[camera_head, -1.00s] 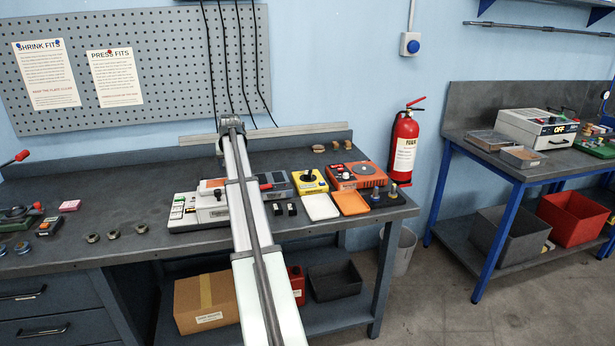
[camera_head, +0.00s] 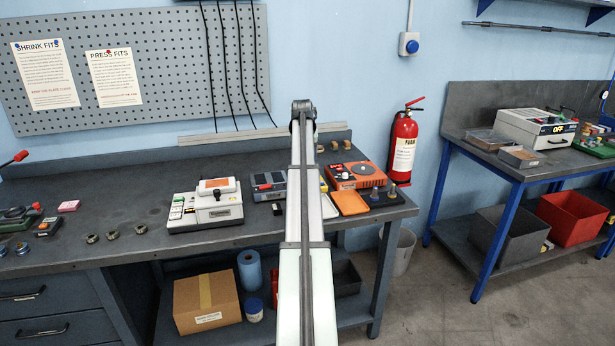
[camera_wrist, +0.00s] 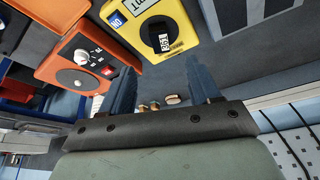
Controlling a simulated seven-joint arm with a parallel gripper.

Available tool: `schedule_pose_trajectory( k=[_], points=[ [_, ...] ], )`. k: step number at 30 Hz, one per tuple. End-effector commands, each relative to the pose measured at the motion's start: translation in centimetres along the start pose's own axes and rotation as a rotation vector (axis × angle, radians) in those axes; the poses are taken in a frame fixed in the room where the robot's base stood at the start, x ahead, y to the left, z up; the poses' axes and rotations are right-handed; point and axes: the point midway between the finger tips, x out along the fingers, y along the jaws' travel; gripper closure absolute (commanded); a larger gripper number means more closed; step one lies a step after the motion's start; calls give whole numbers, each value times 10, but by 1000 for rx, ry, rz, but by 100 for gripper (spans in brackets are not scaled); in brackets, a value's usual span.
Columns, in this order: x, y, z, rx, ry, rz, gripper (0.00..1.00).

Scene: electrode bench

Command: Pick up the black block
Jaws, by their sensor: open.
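A small black block (camera_head: 277,209) stands on the workbench in the head view, in front of the grey-blue unit. A second dark block just right of it, visible earlier, is now hidden behind my arm. In the wrist view my gripper (camera_wrist: 165,88) is open, its two blue-grey fingers apart with nothing held between them. A yellow unit (camera_wrist: 150,28) with a black knob lies beyond the fingers. I cannot make out the black block in the wrist view. My gripper is hidden behind the arm in the head view.
A white machine (camera_head: 204,208) stands left of the block. The grey-blue unit (camera_head: 268,186) is behind it. An orange tray (camera_head: 350,203) and orange unit (camera_head: 356,176) stand to the right; the orange unit also shows in the wrist view (camera_wrist: 75,60).

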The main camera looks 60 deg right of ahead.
Motion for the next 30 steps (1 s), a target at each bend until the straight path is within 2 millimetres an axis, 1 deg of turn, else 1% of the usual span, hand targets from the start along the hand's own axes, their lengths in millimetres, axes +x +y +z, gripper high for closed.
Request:
schedule_pose_trajectory(
  k=[1, 3, 7, 9, 17, 24, 27, 30],
  points=[
    [10, 0, 0, 0, -1, 0, 38],
    [23, 0, -1, 0, -1, 0, 38],
    [42, 0, -1, -1, 0, -1, 38],
    [49, 0, -1, -1, 0, -1, 38],
    [63, 0, -1, -1, 0, -1, 38],
    [94, 1, -2, -1, 0, -1, 38],
    [102, 1, -2, 0, 2, -1, 38],
    [105, 1, -2, 0, 2, -2, 38]
  ],
)
